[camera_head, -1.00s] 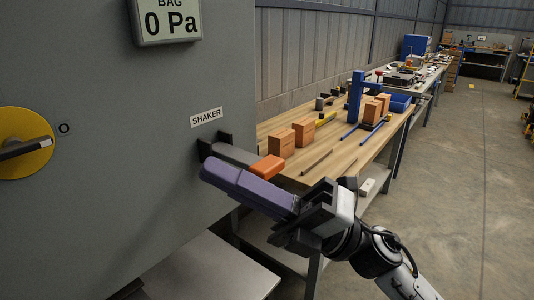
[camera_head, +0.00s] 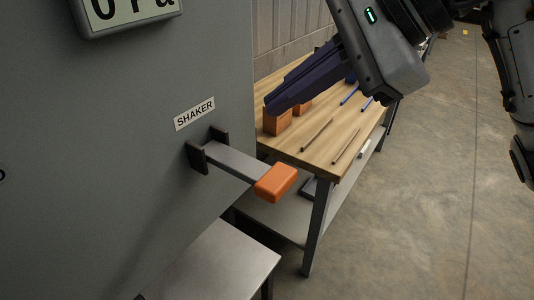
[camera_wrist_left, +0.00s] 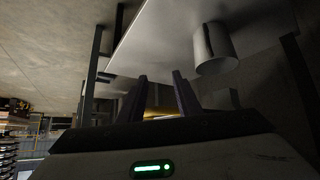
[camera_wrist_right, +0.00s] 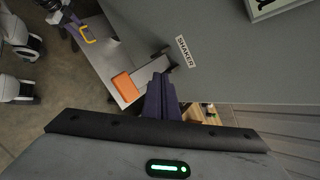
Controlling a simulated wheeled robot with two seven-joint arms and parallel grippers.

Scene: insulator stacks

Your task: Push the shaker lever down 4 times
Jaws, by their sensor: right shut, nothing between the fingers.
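The shaker lever is a flat grey bar (camera_head: 236,160) with an orange end block (camera_head: 276,182), sticking out from a dark bracket below the SHAKER label (camera_head: 194,114). In the head view it slopes down to the right. My right gripper (camera_head: 274,103) is shut and empty, above the lever and apart from it in the picture. In the right wrist view the shut fingers (camera_wrist_right: 161,92) show beside the orange block (camera_wrist_right: 125,88). My left gripper is outside the head view; in the left wrist view its fingers (camera_wrist_left: 160,88) stand apart.
The grey cabinet wall (camera_head: 130,170) fills the left, with a display (camera_head: 128,12) at the top. A wooden workbench (camera_head: 325,155) with orange-brown blocks and rods stands behind the lever. A low grey shelf (camera_head: 215,265) is below. A yellow handle (camera_wrist_right: 88,34) shows in the right wrist view.

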